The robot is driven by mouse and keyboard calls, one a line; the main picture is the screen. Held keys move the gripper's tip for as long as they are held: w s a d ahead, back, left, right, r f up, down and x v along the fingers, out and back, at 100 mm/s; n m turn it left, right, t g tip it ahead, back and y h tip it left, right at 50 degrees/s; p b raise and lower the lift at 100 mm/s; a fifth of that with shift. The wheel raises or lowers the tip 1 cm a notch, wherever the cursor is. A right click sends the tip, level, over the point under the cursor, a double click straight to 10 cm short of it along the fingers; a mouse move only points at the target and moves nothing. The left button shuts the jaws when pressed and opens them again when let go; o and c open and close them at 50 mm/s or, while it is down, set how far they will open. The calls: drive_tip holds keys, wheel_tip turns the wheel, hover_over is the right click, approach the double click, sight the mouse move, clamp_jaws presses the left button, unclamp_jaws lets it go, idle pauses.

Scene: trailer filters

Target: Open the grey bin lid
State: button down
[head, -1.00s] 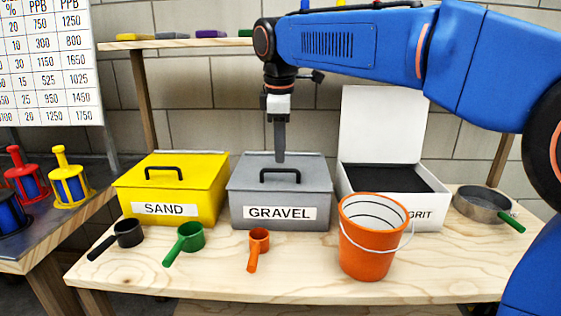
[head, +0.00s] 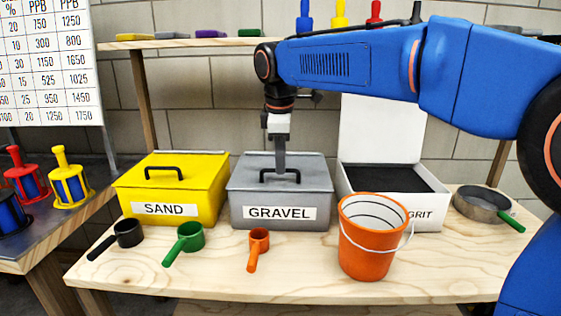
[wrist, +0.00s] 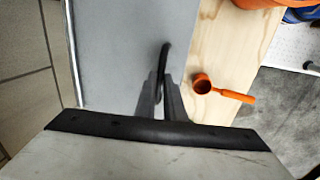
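The grey bin marked GRAVEL (head: 240,205) stands in the middle of the wooden bench. Its grey lid (head: 245,171) is closed and has a black handle (head: 296,174) on top. The handle also shows in the wrist view (wrist: 164,58), end on. My gripper (head: 281,170) points straight down at the middle of the handle. In the wrist view, my gripper (wrist: 161,98) has its two fingers slightly apart, with the handle in line with the gap. I cannot tell whether the fingers touch it.
A closed yellow SAND bin (head: 205,190) stands to the left. An open white GRIT bin (head: 425,212) stands to the right, behind an orange bucket (head: 365,250). Black, green and orange scoops (head: 258,243) lie in front. A metal pan (head: 480,205) sits at the right.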

drive_tip(key=shift+w+r, duration=0.15)
drive_tip(key=shift+r, duration=0.3)
drive_tip(key=w+r, duration=0.8)
drive_tip(key=r, duration=0.2)
drive_tip(key=shift+w+d, duration=0.2)
drive_tip(key=shift+w, duration=0.1)
drive_tip(key=c, duration=1.8)
unclamp_jaws()
drive_tip(key=shift+w+f, duration=0.1)
drive_tip(key=shift+c, duration=0.2)
